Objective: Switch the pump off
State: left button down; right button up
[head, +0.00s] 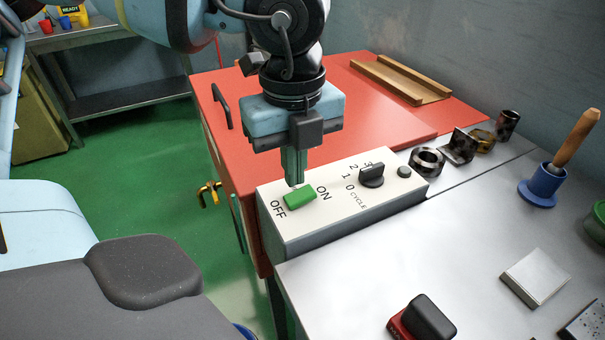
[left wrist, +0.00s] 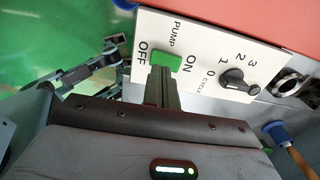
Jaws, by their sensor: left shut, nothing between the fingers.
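The pump switch is a green rocker (head: 300,200) on the sloped white face of a control box (head: 330,232). OFF is printed at its left end and ON at its right end. My left gripper (head: 294,182) points down with its fingers shut and empty, the tips right at the rocker's far edge. In the left wrist view the shut fingers (left wrist: 161,92) end at the green rocker (left wrist: 166,61), between the OFF and ON labels. I cannot tell whether they touch it or which end is pressed. My right gripper does not show.
Metal parts (head: 428,160) stand behind the box's right end. A blue holder (head: 540,190) with a wooden-handled tool and a red-black object (head: 422,318) stand on the grey top.

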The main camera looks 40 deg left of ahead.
aim_at(295, 197)
pick_arm(q)
jog(key=shift+r+p, duration=0.9)
jog(key=shift+r, duration=1.2)
